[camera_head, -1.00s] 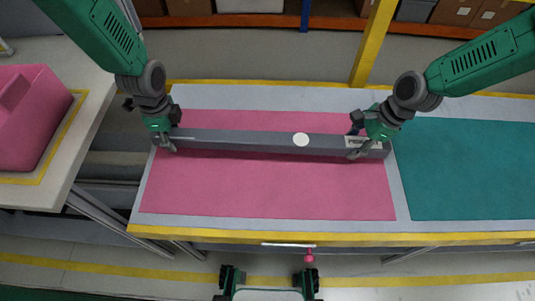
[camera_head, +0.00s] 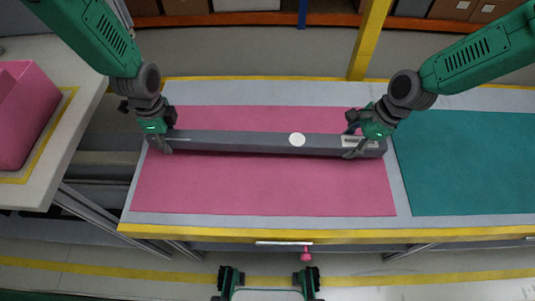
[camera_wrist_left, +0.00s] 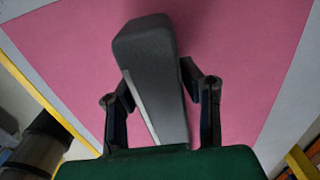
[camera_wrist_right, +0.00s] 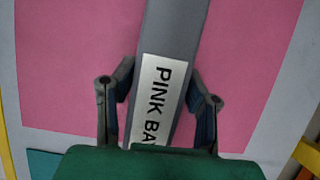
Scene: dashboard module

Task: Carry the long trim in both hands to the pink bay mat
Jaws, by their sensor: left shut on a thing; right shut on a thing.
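The long trim (camera_head: 250,143) is a grey bar with a white round spot and a white label at its right end. It lies across the upper half of the pink bay mat (camera_head: 265,187), over it; I cannot tell whether it touches the mat. My left gripper (camera_head: 160,145) is shut on its left end. My right gripper (camera_head: 358,147) is shut on it near its right end. In the left wrist view the trim (camera_wrist_left: 155,75) runs between the fingers. In the right wrist view the label (camera_wrist_right: 157,100) reads "PINK BA", the rest hidden by my gripper.
A teal mat (camera_head: 465,165) lies to the right on the same table. A pink box (camera_head: 25,110) stands on a side table at the left. A yellow post (camera_head: 369,40) rises behind the table. The lower half of the pink mat is clear.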

